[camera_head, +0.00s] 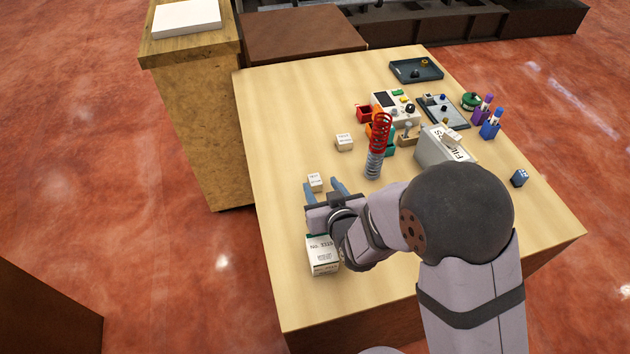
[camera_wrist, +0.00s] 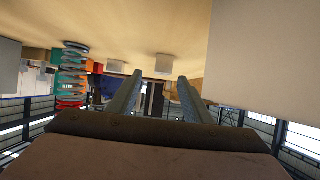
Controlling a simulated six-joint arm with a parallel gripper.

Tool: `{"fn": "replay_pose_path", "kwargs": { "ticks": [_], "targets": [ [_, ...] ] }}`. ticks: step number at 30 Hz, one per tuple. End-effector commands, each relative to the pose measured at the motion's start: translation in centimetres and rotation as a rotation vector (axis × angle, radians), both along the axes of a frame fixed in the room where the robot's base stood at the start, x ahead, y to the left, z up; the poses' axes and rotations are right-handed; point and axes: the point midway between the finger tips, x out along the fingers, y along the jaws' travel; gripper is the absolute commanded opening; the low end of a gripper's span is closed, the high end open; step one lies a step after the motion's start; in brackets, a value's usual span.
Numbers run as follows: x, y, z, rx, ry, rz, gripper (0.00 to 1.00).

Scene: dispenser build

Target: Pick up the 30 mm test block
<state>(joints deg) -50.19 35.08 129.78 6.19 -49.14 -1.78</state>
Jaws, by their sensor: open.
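Two small pale blocks with printed labels stand on the table. The labels are too small to read, so I cannot tell which is the 30 mm test block. The smaller block (camera_head: 315,182) shows between my gripper's fingertips in the head view. The larger block (camera_head: 344,142) stands farther back, to the right. The wrist view, with the table at its top, shows one block (camera_wrist: 162,64) framed between the fingertips and another block (camera_wrist: 116,67) left of them. My gripper (camera_head: 322,187) is open, its two fingers (camera_wrist: 160,76) apart with nothing seen gripped.
A white labelled box (camera_head: 322,257) stands close beside my gripper. The left table strip is clear.

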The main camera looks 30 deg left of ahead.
Motion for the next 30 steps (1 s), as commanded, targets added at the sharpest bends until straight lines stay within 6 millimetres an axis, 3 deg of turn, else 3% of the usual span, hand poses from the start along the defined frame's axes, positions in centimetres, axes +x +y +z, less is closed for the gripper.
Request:
{"fn": "replay_pose_path", "kwargs": {
  "ticks": [11,30],
  "targets": [
    [0.6,0.6,-0.4,0.000,0.000,0.000,0.45],
    [3.3,3.8,-2.7,0.000,0.000,0.000,0.45]
  ]
}}
